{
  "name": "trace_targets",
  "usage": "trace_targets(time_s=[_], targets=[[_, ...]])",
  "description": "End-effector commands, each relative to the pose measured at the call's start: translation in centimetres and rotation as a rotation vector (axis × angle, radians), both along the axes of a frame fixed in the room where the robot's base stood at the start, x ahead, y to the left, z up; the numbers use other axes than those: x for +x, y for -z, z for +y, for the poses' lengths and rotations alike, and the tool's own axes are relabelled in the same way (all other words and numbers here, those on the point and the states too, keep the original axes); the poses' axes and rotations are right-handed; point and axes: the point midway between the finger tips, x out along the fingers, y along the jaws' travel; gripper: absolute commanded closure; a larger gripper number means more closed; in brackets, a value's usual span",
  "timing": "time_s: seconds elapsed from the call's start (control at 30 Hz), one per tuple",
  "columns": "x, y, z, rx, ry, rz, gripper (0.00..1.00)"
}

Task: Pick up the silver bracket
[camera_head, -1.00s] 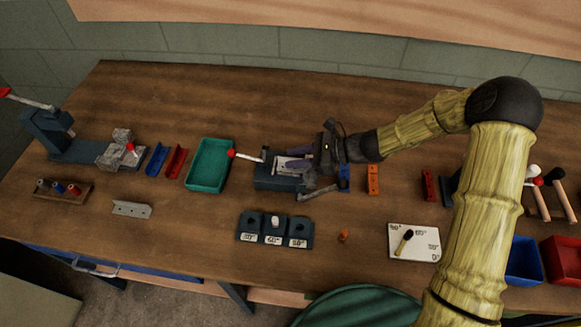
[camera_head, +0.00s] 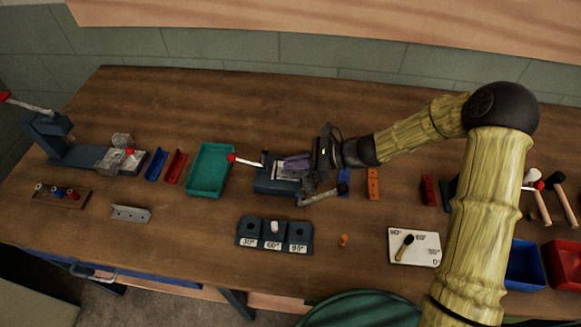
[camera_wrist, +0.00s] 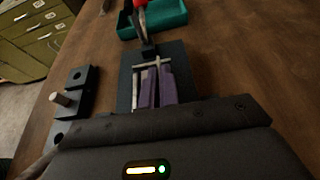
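A silver piece (camera_head: 287,167), which looks like the silver bracket, sits in the dark fixture (camera_head: 268,187) at the middle of the bench. My gripper (camera_head: 293,162) is at this fixture, reaching in from the right. In the wrist view its two purple fingers (camera_wrist: 156,88) are close together, with a thin pale strip between them that seems to be part of the silver piece (camera_wrist: 152,64). The fingers hide much of it. Another grey bracket with holes (camera_head: 131,214) lies flat on the bench at the left, apart from my gripper.
A teal tray (camera_head: 209,170) stands left of the fixture, with a red-knobbed lever (camera_head: 240,160) between. An angle block row (camera_head: 273,236) is in front. Blue (camera_head: 156,164) and red (camera_head: 175,166) brackets lie left. An orange bracket (camera_head: 373,184) lies right of the fixture.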

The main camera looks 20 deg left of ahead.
Motion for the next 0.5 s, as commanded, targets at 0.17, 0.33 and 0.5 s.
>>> trace_targets(time_s=[0.17,0.33,0.5], targets=[[0.0,-0.1,0.0,0.0,0.0,-0.001,1.0],[0.1,-1.3,0.0,0.001,0.0,-0.002,1.0],[0.1,-4.2,0.0,0.001,0.0,-0.005,1.0]])
